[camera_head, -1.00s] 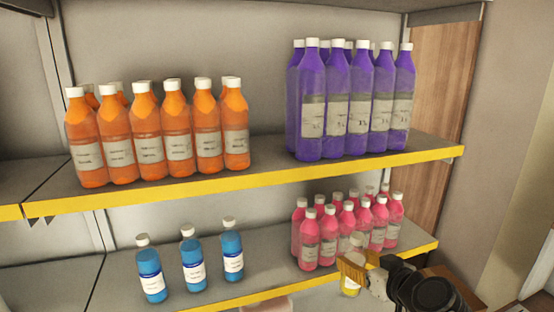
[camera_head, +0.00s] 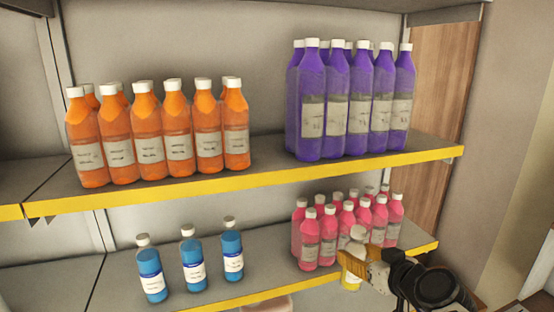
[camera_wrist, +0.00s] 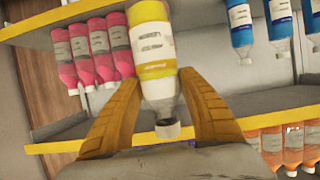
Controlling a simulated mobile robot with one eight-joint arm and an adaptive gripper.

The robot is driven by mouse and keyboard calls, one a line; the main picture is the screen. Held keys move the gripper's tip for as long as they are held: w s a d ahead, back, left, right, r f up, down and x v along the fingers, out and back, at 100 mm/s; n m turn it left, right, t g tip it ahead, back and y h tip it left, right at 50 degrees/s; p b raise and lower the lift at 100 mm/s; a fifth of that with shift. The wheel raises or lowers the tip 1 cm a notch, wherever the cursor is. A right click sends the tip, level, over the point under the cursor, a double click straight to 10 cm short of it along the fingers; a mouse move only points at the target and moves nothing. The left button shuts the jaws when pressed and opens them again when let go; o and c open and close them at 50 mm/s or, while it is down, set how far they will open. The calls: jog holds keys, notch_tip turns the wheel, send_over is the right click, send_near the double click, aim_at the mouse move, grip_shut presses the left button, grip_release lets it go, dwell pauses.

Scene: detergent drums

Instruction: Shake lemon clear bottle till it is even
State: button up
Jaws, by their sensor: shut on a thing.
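The lemon clear bottle (camera_wrist: 152,45) is held in my gripper (camera_wrist: 168,112); it has a yellow band, a paler part and a white label. In the wrist view its cap points down the picture, between the two yellow fingers. In the head view my gripper (camera_head: 362,262) is at the lower right, in front of the pink bottles. The bottle (camera_head: 350,281) shows there partly hidden behind the fingers, with yellow near its bottom. My gripper is shut on it. How evenly its contents are mixed cannot be told.
Pink bottles (camera_head: 328,238) stand close behind my gripper on the lower shelf (camera_head: 225,291). Blue bottles (camera_head: 193,262) stand further left there. Orange bottles (camera_head: 150,140) and purple bottles (camera_head: 336,105) fill parts of the upper shelf (camera_head: 270,174). Shelf space between blue and pink bottles is free.

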aim_at(358, 241)
jog(key=r, duration=0.2)
jog(key=s+r, duration=0.1)
jog(key=r, duration=0.1)
jog(key=shift+s+a+r, duration=0.1)
jog(key=shift+a+r, duration=0.05)
jog(key=shift+r, duration=0.15)
jog(key=shift+s+r, duration=0.25)
jog(key=f, duration=0.2)
jog(key=w+f, duration=0.1)
jog(key=f, duration=0.4)
jog(key=shift+w+f, duration=0.1)
jog(key=shift+w, duration=0.05)
jog(key=shift+w+f, duration=0.15)
jog(key=shift+f, duration=0.05)
jog(key=shift+s+r, duration=0.3)
jog(key=shift+s, duration=0.25)
jog(key=shift+w+f, duration=0.15)
jog(key=shift+w, duration=0.1)
jog(key=shift+s, duration=0.1)
